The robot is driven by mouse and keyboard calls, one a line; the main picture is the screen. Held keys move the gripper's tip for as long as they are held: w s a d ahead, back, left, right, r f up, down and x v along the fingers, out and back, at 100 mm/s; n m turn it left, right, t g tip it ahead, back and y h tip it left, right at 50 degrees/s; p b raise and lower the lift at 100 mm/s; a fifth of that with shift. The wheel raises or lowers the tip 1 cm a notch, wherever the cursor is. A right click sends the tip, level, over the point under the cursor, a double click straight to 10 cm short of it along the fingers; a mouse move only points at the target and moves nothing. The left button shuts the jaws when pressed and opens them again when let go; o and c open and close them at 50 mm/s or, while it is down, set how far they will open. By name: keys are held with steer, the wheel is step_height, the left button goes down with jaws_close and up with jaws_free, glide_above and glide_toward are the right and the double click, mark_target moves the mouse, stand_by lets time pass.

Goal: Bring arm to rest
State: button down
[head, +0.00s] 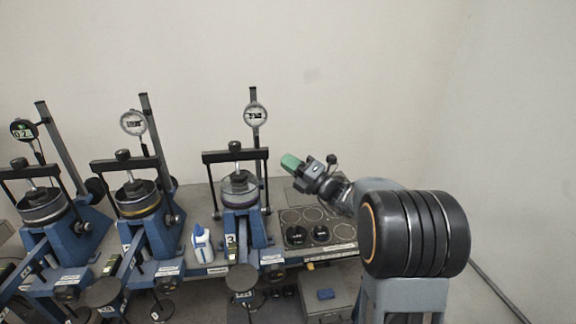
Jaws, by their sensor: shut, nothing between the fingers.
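My arm rises at the right of the head view and reaches left, with its large black ringed joint nearest the camera. My gripper (291,163), with a green end, is at the arm's far end, pointing up and left. It is shut and holds nothing that I can see. It appears above the right part of the bench, to the right of the nearest lever frame, and looks apart from it.
Three blue lever frames with dial gauges stand on the bench: left (65,243), middle (154,238) and right (255,227). A white and blue bottle (203,246) stands between two of them. Black discs (296,235) lie in a tray (343,231). The wall behind is bare.

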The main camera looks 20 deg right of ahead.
steer(key=s+a+f+n+g+h, duration=0.25)
steer(key=s+f+n+g, duration=0.4)
steer(key=n, duration=0.45)
steer(key=s+a+f+n+g+h, duration=0.25)
steer(key=s+f+n+g, duration=0.35)
steer(key=n, duration=0.5)
steer(key=s+d+n+h, duration=0.3)
steer(key=s+n+h, duration=0.6)
steer(key=n, duration=1)
steer(key=shift+s+d+r+t+h, duration=0.3)
steer(key=shift+s+r+t, duration=0.15)
steer(key=shift+s, duration=1.9)
steer(key=c, duration=1.9)
jaws_free()
